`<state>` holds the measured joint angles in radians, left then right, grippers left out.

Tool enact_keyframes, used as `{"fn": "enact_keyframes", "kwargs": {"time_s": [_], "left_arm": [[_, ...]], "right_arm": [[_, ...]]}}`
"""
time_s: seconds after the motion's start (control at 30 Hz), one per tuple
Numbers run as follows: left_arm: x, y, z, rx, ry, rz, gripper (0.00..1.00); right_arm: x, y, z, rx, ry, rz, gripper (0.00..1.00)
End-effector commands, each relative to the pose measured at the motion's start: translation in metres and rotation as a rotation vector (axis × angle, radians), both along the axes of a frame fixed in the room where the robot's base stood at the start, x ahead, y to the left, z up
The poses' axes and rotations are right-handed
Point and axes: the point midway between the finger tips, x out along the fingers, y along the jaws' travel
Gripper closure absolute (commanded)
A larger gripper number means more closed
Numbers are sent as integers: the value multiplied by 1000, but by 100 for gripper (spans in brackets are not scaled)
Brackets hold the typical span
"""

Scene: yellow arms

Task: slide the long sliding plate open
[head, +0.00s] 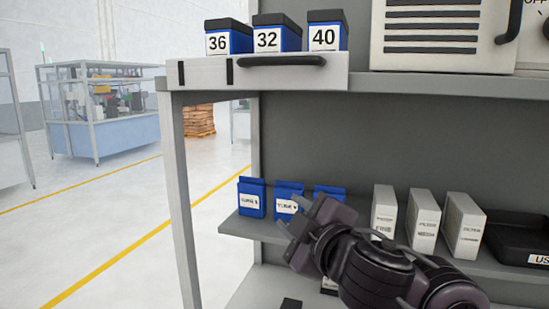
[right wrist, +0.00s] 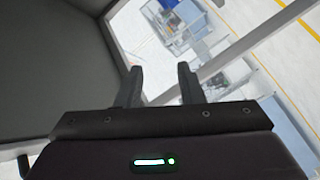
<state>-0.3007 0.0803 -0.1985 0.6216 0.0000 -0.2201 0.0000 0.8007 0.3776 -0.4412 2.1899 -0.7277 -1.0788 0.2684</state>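The long sliding plate (head: 205,74) is a pale grey panel at the upper shelf in the head view. It has a black bar handle (head: 282,61) on its right part and two dark slots on its left part. My right gripper (head: 290,218) is below the plate, in front of the lower shelf and close to the blue packs, touching nothing that I can make out. In the right wrist view its two fingers (right wrist: 160,76) are apart with nothing between them. My left gripper is not in view.
Blue boxes marked 36 (head: 228,40), 32 (head: 277,38) and 40 (head: 326,36) stand at the plate's top. A vented cabinet (head: 432,30) is on the right. Blue packs (head: 252,198) and white filter boxes (head: 423,218) fill the lower shelf (head: 240,228). Open floor lies left of the post (head: 183,200).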

Motion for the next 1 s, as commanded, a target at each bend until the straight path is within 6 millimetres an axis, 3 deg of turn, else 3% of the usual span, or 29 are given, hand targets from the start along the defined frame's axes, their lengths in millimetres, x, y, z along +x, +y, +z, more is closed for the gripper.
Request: {"fn": "enact_keyframes", "kwargs": {"time_s": [0.03,0.2,0.4,0.5,0.77,1.0], "left_arm": [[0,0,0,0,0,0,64],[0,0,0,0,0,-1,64],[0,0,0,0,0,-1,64],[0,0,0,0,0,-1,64],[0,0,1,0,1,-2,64],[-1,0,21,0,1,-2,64]], "right_arm": [[-2,5,29,-53,-74,24,66],[-14,18,102,-227,-253,83,66],[-38,15,177,-425,-405,91,66],[-49,9,203,-496,-448,75,66],[-63,-1,234,-575,-483,50,66],[-37,13,241,-576,-480,51,66]]}}
